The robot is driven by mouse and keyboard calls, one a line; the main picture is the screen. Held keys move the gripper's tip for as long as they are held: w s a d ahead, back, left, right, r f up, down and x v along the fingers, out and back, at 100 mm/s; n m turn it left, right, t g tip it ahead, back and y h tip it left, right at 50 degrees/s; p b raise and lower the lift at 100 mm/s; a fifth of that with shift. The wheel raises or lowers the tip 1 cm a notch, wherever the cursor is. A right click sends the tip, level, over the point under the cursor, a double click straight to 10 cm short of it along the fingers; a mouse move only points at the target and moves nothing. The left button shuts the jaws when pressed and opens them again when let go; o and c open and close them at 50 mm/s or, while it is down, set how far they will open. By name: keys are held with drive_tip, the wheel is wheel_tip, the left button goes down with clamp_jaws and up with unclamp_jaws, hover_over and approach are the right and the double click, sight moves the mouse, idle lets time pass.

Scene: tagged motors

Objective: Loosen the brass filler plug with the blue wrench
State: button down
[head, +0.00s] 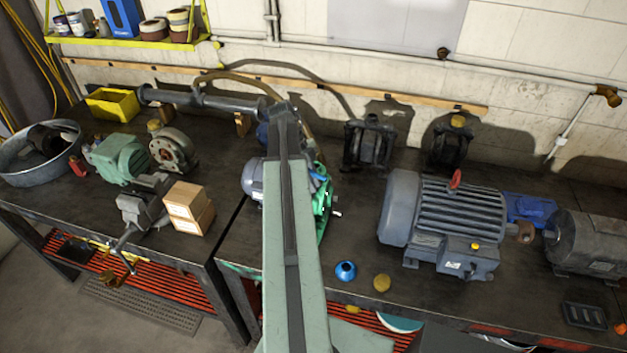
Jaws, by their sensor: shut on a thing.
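I cannot make out a blue wrench in the head view. My arm rises from the bottom centre and covers the middle of the bench; its gripper end is hidden behind the arm. No part is clearly marked as the filler plug. A brass-coloured cap (458,121) sits on top of a dark pump (449,147) at the back right. Another yellowish cap (153,125) is near a grey flanged pump (173,151) on the left. A round brass-coloured piece (382,283) lies on the bench front, beside a round blue piece (345,270).
A large grey motor (445,225) fills the right bench (350,240). A green machine (322,205) stands right behind my arm. A vise (143,205), wooden blocks (188,208), a yellow bin (112,104) and a metal tub (38,155) are left. Clear bench lies between the green machine and the motor.

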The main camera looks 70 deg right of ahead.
sight(317, 174)
drive_tip(key=shift+m+y, duration=0.3)
drive_tip(key=shift+m, duration=0.2)
drive_tip(key=shift+w+r+p, duration=0.1)
drive_tip(key=shift+r+p, duration=0.85)
drive_tip(key=shift+p, duration=0.05)
wheel_tip(317, 174, up, 5)
drive_tip(key=p, duration=0.5)
drive_tip(key=shift+r, duration=0.15)
drive_tip(key=shift+f, duration=0.2)
